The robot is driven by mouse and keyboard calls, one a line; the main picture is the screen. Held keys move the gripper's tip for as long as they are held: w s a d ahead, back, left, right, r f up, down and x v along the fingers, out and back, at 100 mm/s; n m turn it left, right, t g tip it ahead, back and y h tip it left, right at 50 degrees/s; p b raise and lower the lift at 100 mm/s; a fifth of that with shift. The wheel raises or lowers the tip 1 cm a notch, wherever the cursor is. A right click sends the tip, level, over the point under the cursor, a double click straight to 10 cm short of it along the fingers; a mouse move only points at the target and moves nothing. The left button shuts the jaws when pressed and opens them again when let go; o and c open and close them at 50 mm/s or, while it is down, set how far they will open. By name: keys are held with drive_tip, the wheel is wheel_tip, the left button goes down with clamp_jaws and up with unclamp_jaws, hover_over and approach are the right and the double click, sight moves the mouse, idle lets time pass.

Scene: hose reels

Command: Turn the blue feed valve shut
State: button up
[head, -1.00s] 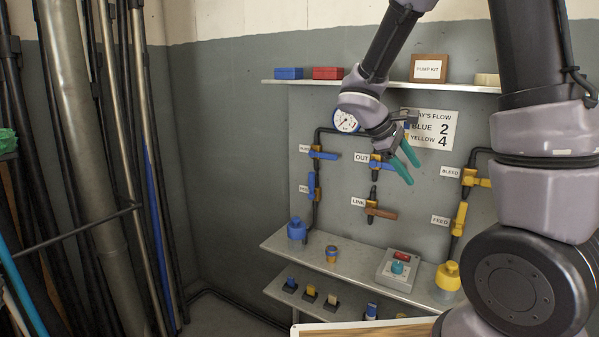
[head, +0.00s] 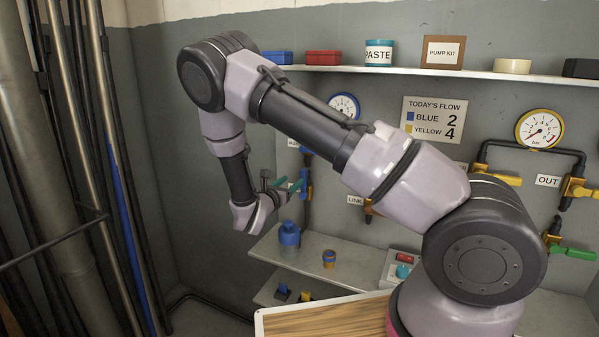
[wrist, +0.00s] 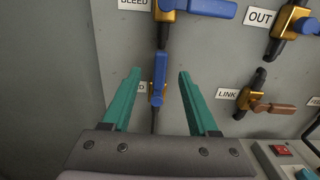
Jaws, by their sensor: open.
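The blue feed valve (wrist: 158,75) is in the upper middle of the wrist view, its blue handle upright, in line with the vertical pipe. Its label is mostly hidden behind the left finger. My gripper (wrist: 157,77) is open, its teal fingers either side of the valve in the picture. I see no contact, and cannot tell how far the tips are from the handle. In the head view my gripper (head: 288,184) is at the left end of the valve panel, beside the partly hidden blue feed valve (head: 306,186).
The blue bleed valve (wrist: 210,7), with a sideways handle, is just above. The OUT valve (wrist: 292,24) and LINK valve (wrist: 254,98) are to the right. A shelf (head: 345,258) below holds a blue bottle (head: 289,234). Poles (head: 100,150) stand at the far left.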

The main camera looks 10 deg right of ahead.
sight(302, 173)
drive_tip(key=x, duration=1)
drive_tip(key=shift+s, duration=0.1)
clamp_jaws()
idle(1.1)
